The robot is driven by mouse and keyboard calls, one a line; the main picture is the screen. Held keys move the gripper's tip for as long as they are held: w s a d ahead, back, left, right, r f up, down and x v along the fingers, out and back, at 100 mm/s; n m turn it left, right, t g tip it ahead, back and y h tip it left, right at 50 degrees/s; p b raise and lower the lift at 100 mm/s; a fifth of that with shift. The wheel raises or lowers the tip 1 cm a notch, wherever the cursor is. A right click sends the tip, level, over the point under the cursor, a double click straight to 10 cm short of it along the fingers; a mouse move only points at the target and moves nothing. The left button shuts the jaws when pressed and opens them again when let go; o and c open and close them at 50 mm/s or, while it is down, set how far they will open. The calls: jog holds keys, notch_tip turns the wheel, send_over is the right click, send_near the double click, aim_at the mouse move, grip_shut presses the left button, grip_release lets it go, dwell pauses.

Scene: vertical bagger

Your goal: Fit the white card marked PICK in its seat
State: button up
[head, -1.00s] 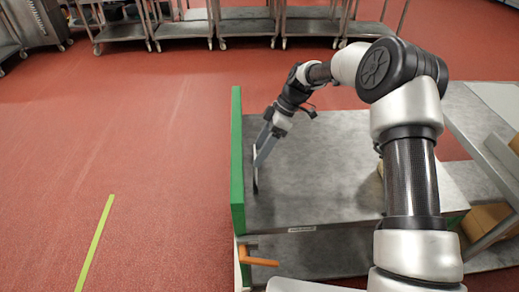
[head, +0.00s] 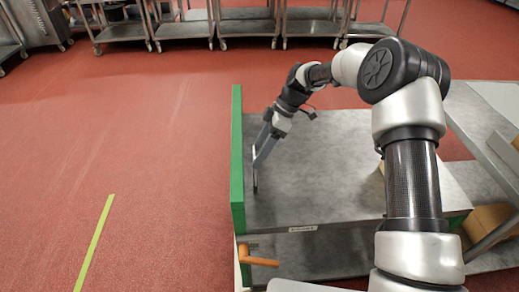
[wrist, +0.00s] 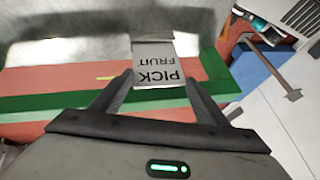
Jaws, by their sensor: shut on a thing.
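The white card (wrist: 160,66) is between the fingertips of my gripper (wrist: 158,80) in the wrist view. Its lettering, PICK with FRUIT beside it, reads upside down there. In the head view my gripper (head: 258,162) points down at the left part of the steel tabletop, close to the green edge board. The card shows there only as a thin, pale, nearly edge-on strip (head: 255,180) low at the fingers. My gripper is shut on the card. I cannot make out the seat clearly, nor whether the card touches it.
The green board (head: 237,150) stands along the left edge of the steel table (head: 310,165). An orange handle (head: 262,262) sticks out below the front left corner. Another steel table stands at the right. Red floor lies open at the left, and steel carts line the back.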

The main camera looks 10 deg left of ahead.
jog(key=shift+f+b, duration=0.4)
jog(key=shift+f, duration=0.35)
jog(key=shift+f+b, duration=0.5)
jog(key=shift+f, duration=0.2)
dwell(0.4)
jog(key=o, duration=1.6)
jog(key=shift+o, duration=0.2)
jog(key=shift+r, duration=0.1)
jog(key=p+v, duration=0.2)
jog(key=v, duration=0.5)
jog(key=shift+p, duration=0.4)
